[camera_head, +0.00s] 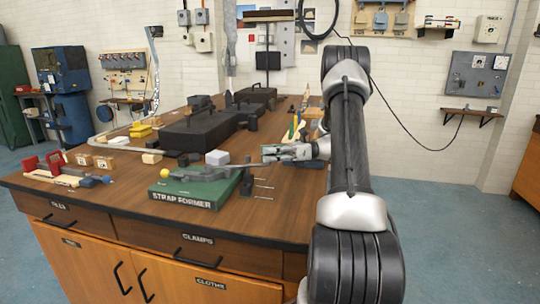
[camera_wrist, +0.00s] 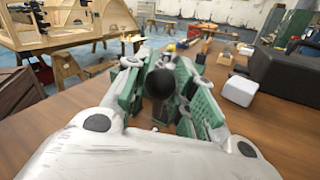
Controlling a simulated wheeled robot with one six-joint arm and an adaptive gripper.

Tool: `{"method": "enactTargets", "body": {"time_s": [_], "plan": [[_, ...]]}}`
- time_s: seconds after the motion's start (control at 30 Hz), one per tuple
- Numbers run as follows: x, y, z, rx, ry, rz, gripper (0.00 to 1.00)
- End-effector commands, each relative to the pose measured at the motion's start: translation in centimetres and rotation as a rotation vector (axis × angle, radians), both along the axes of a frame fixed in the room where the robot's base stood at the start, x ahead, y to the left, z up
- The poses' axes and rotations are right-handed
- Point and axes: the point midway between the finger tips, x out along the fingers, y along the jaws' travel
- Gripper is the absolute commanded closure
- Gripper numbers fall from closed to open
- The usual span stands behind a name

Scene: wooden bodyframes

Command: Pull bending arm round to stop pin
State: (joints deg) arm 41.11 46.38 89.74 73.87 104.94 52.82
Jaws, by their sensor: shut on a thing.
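A yellow ball (camera_head: 165,173) shows at the left of the former. My gripper (camera_head: 283,153) is right of the former, shut on the bending arm's end. In the wrist view, a black round knob (camera_wrist: 160,84) sits between the green-padded fingers.
A small white box (camera_head: 217,157) stands just behind the former. Black cases (camera_head: 195,132) fill the middle of the bench. Red-handled tools (camera_head: 55,165) and wooden blocks (camera_head: 103,162) lie at the left. The front right bench top is mostly clear.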

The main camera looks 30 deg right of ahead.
Motion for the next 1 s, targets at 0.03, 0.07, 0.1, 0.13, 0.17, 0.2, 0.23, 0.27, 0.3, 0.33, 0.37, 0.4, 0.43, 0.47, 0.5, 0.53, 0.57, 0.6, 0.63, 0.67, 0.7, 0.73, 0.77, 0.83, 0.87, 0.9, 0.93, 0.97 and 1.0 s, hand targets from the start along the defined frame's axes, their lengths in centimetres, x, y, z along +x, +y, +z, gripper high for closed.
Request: {"method": "enactTargets", "body": {"time_s": [0.03, 0.07, 0.1, 0.13, 0.17, 0.2, 0.23, 0.27, 0.3, 0.33, 0.37, 0.4, 0.43, 0.47, 0.5, 0.53, 0.57, 0.6, 0.63, 0.67, 0.7, 0.73, 0.77, 0.83, 0.87, 0.9, 0.93, 0.97, 1.0], "plan": [[0.0, -0.1, 0.0, 0.000, 0.000, -0.001, 1.00], [0.0, -0.1, 0.0, 0.000, 0.000, -0.001, 1.00], [0.0, -0.1, 0.0, 0.000, 0.000, -0.001, 1.00], [0.0, -0.1, 0.0, 0.000, 0.000, -0.001, 1.00], [0.0, -0.1, 0.0, 0.000, 0.000, -0.001, 1.00], [0.0, 0.0, 0.0, 0.000, 0.000, -0.002, 1.00], [0.0, 0.0, 0.0, -0.001, -0.001, -0.002, 1.00], [0.0, 0.0, 0.0, 0.000, 0.000, -0.002, 0.71], [0.0, 0.0, 0.0, 0.000, 0.000, -0.002, 0.64], [0.0, 0.0, 0.0, 0.000, 0.000, -0.002, 0.58], [0.0, 0.0, 0.0, 0.000, 0.000, -0.001, 0.53], [0.0, 0.0, 0.0, 0.000, 0.000, -0.001, 0.51], [0.0, 0.0, 0.0, 0.000, 0.000, -0.001, 0.51], [0.0, 0.0, 0.0, 0.000, 0.000, -0.001, 0.51], [0.0, 0.0, 0.0, 0.000, 0.000, -0.001, 0.51], [0.0, 0.0, 0.0, 0.000, 0.000, -0.001, 0.51], [0.0, 0.0, 0.0, 0.000, 0.000, -0.001, 0.51], [0.0, 0.0, 0.0, 0.000, 0.000, -0.001, 0.51], [0.0, 0.0, 0.0, 0.000, 0.000, -0.001, 0.51], [0.0, 0.0, 0.0, 0.000, 0.000, -0.001, 0.51], [0.0, -0.1, 0.0, 0.000, 0.000, -0.001, 0.51], [-0.1, -0.3, 0.0, 0.000, 0.000, -0.001, 0.51], [-0.1, -0.5, 0.0, 0.001, 0.000, -0.002, 0.51], [-0.4, -1.3, 0.0, 0.000, -0.001, -0.004, 0.51], [-0.5, -1.8, 0.0, -0.001, -0.002, -0.004, 0.51], [-0.8, -2.5, 0.0, 0.000, -0.002, -0.004, 0.51], [-1.0, -3.1, 0.0, -0.001, -0.002, -0.005, 0.51], [-1.3, -3.8, 0.0, -0.002, -0.002, -0.005, 0.51], [-1.6, -4.7, -0.1, -0.001, -0.001, -0.005, 0.51]]}}
